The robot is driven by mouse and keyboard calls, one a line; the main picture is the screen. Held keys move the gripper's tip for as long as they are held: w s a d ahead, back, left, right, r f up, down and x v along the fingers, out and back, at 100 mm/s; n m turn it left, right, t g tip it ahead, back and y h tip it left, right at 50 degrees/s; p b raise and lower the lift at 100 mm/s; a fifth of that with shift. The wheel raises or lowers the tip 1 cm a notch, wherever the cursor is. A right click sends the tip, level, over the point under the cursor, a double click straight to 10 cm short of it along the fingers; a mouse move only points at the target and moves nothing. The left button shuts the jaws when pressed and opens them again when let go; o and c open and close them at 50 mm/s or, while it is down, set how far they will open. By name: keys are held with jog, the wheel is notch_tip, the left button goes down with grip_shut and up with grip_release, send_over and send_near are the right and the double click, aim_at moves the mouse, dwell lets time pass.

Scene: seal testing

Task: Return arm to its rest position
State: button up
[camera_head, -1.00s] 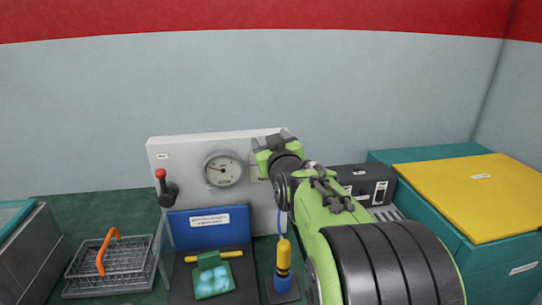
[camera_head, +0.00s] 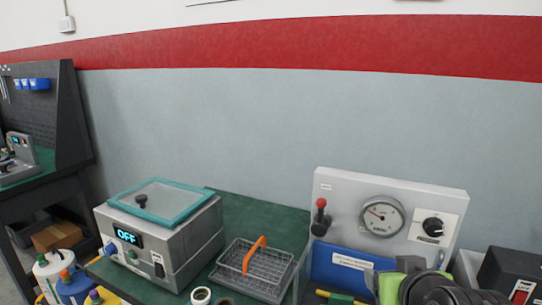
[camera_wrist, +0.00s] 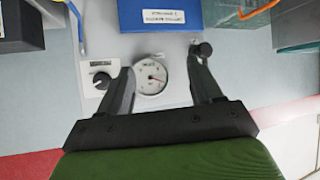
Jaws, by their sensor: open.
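My gripper (camera_wrist: 162,66) is open and empty in the wrist view, its two dark fingers spread apart. The panel gauge (camera_wrist: 150,78) shows between the fingers, with the panel behind them. My green and black arm (camera_head: 425,288) is at the lower right of the head view, cut off by the bottom edge. It covers the lower right of the panel area. In the head view I cannot make out the fingers.
The white panel (camera_head: 330,195) carries a gauge (camera_head: 383,216), a red-tipped lever (camera_head: 321,217) and a black knob (camera_head: 433,227). Left of it stand a wire basket (camera_head: 262,268) and a grey box reading OFF (camera_head: 170,245). A black case (camera_head: 510,275) is at the right.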

jog(key=s+a+f+g+y, duration=0.1)
jog(key=s+a+f+g, duration=0.2)
jog(key=s, duration=0.4)
jog(key=s+a+f+g+y, duration=0.1)
jog(key=s+a+f+g, duration=0.15)
jog(key=s+f, duration=0.35)
jog(key=s+r+p, duration=0.3)
jog(key=r+p, duration=1)
jog(key=r, duration=0.1)
jog(key=shift+a+r+n+p, duration=0.25)
jog(key=shift+a+n+p, duration=0.15)
